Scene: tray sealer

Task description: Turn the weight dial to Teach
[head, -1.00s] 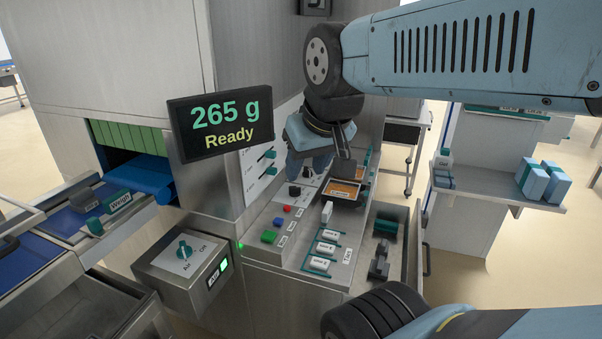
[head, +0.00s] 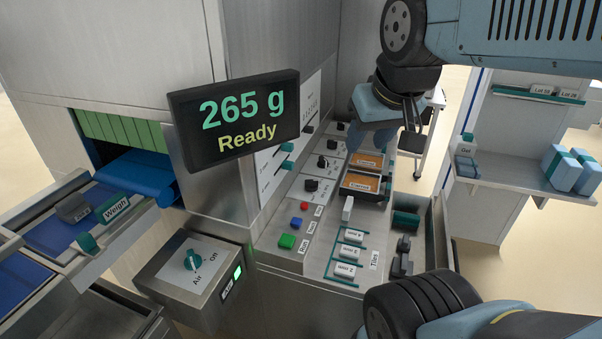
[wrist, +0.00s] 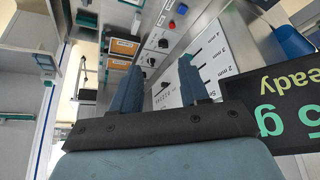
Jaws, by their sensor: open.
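Several black dials stand in a row on the sloping control panel, including a front dial (head: 311,185), a second dial (head: 322,162) and a third dial (head: 331,146). Their labels are too small to read, so I cannot tell which is the weight dial. Black dials also show beyond my fingers in the wrist view (wrist: 163,43). My gripper (head: 380,135) is above the back of the panel. In the wrist view my gripper (wrist: 157,72) has its two blue fingers apart with nothing between them. The display (head: 238,120) reads "265 g" and "Ready".
Two orange-faced bins (head: 360,183) sit right of the dials. A red button (head: 304,206), blue button (head: 296,222) and green button (head: 287,241) are in front. Slider controls (head: 287,147) line the upright panel behind the display.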

